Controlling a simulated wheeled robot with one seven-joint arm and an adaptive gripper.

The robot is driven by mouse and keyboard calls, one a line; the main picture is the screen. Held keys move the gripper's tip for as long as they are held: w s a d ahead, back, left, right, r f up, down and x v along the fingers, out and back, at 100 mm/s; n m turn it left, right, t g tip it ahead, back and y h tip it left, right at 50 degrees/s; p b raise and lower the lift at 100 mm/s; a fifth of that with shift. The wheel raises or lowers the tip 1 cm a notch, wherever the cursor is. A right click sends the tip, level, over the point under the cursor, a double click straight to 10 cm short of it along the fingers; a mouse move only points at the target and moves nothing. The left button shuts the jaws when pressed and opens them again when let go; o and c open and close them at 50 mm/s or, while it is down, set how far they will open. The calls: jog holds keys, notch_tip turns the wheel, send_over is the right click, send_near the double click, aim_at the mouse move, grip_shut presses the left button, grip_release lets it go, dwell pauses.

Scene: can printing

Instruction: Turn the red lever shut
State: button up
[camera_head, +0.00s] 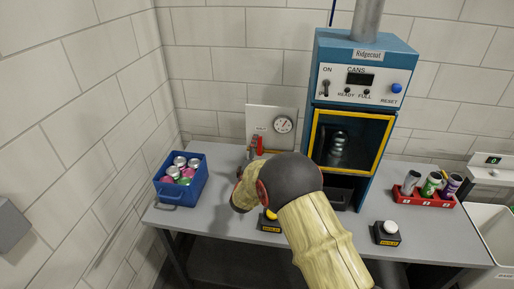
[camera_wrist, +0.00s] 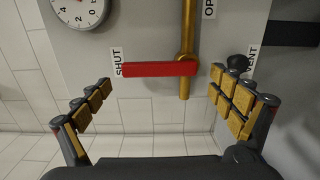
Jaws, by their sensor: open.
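The red lever (camera_wrist: 155,69) is on a brass pipe (camera_wrist: 187,30) on a pale panel. In the wrist view it lies level, its free end at the SHUT label (camera_wrist: 119,63); the OPEN label (camera_wrist: 209,8) is at the upper right, away from the lever. My gripper (camera_wrist: 160,82) is open and empty, one finger to each side of the lever in the picture. I see no contact and cannot tell the depth gap.
A round gauge (camera_wrist: 78,8) and a dark knob (camera_wrist: 239,63) with a partly hidden label flank the lever. A blue crate (camera_head: 193,190) of cans stands left; the blue can machine (camera_head: 320,65) is right. Farther right are a red can rack (camera_head: 425,198) and a button box (camera_head: 387,238).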

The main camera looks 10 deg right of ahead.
jog(key=v, duration=0.9)
